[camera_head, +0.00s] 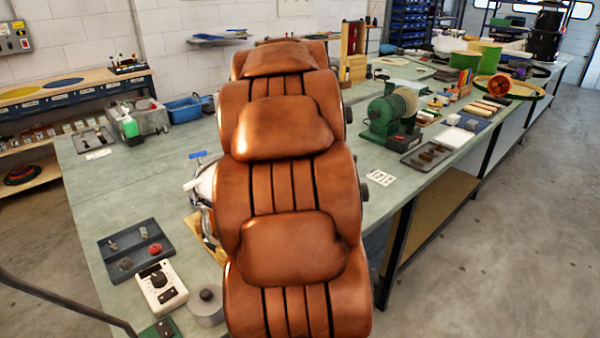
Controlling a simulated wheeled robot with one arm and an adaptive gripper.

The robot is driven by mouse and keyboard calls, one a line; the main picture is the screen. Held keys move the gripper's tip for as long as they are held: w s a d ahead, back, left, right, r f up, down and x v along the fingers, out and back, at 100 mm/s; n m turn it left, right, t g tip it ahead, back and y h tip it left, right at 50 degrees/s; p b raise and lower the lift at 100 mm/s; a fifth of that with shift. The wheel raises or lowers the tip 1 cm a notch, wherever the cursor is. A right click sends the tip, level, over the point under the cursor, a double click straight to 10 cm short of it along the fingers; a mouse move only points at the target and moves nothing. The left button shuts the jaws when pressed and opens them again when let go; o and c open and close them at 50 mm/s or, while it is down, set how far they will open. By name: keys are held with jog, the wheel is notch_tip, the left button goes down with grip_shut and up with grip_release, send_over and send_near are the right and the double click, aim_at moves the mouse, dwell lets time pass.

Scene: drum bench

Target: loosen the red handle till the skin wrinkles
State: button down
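A drum (206,185) stands on the bench left of centre. Only its left edge shows, with a pale skin and metal fittings. The rest is hidden behind a large brown padded form that fills the middle of the view. A blue T-shaped handle (198,155) stands up at the drum's far left rim. I see no red handle on the part of the drum that shows, and I cannot tell whether the skin is taut or wrinkled. My gripper is not in view.
On the bench (95,200), a dark tray (118,262) holds small parts, one red. A white device with a dial (160,287) and a grey round pot (207,306) stand near it. A green machine (388,112) stands to the right. The left bench top has free room.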

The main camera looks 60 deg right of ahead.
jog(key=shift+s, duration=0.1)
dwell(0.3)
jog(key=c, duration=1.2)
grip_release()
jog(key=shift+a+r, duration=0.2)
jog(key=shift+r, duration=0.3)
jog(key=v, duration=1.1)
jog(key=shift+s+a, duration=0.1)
